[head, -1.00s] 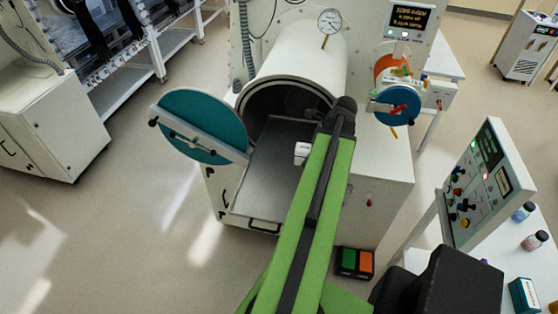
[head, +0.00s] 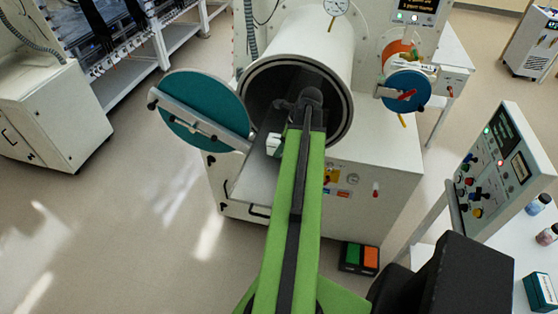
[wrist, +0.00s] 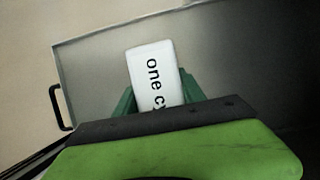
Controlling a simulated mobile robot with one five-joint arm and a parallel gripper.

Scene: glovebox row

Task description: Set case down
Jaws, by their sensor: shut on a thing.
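The case (wrist: 152,70) is a small white box with black lettering starting "one c"; its lower part is hidden behind my wrist. My gripper (wrist: 158,95) is shut on it, with a green finger on each side. The wrist view shows the case over the grey tray (wrist: 95,65); I cannot tell whether it touches. In the head view the white case (head: 273,144) shows just left of my arm's end, at the chamber mouth above the tray (head: 254,188). My arm hides much of the tray.
The round chamber (head: 262,88) is open, its teal door (head: 204,108) swung out to the left. A smaller port with a blue cap (head: 407,91) is at the right. A control panel (head: 497,165) stands further right. A green and orange pedal (head: 359,257) is on the floor.

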